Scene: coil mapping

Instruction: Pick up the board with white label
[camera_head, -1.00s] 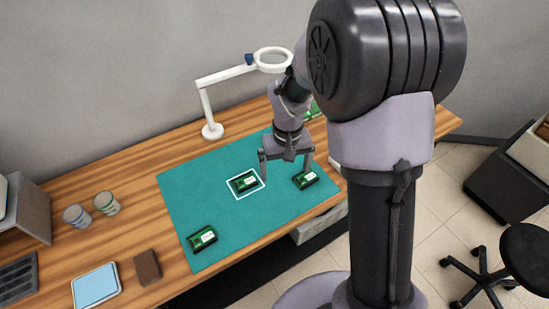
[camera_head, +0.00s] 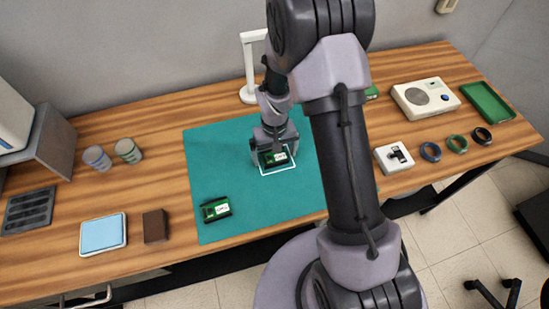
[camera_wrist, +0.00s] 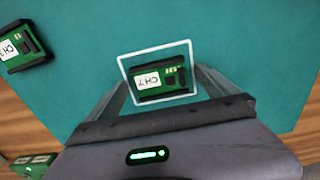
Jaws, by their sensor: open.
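A green board (camera_head: 275,158) with a white label lies inside a white square outline on the teal mat (camera_head: 215,155). In the wrist view this board (camera_wrist: 163,82) reads "CH 7" and lies between my fingers. My gripper (camera_head: 272,152) is open and points down over it, one finger on each side. I cannot tell how far the fingertips are above the mat. A second green board (camera_head: 216,209) with a white label lies at the mat's front left. In the wrist view two other labelled boards show, one at the upper left (camera_wrist: 25,45) and one at the lower left (camera_wrist: 35,163).
A white lamp stand (camera_head: 249,70) rises behind the mat. Two cups (camera_head: 128,151), a blue-topped box (camera_head: 103,233) and a brown block (camera_head: 155,226) stand left. A white device (camera_head: 425,98), a green tray (camera_head: 488,102) and several rings (camera_head: 457,143) lie right. My arm hides the mat's right part.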

